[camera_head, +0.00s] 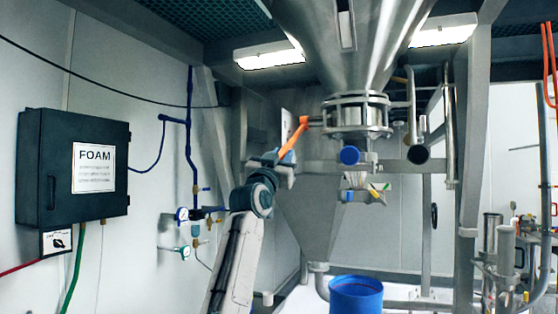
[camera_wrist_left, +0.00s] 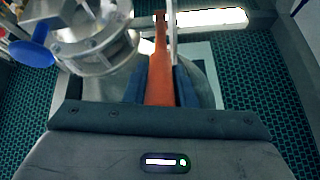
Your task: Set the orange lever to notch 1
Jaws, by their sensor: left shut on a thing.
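The orange lever (camera_head: 293,138) sticks out to the left of the metal valve collar (camera_head: 356,115) under the large steel hopper (camera_head: 345,40). It slants down and left toward my left gripper (camera_head: 280,160). In the left wrist view the lever (camera_wrist_left: 160,75) runs between the two blue fingers of my left gripper (camera_wrist_left: 161,85), which is shut on it. A pale notch plate (camera_head: 287,122) stands beside the lever in the head view; its notch marks are too small to read. My right gripper is not in view.
A blue drum (camera_head: 356,295) stands below the hopper. A dark FOAM box (camera_head: 72,165) hangs on the left wall, with gauges (camera_head: 183,214) beside it. A steel post (camera_head: 468,130) and pipework (camera_head: 505,250) stand on the right.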

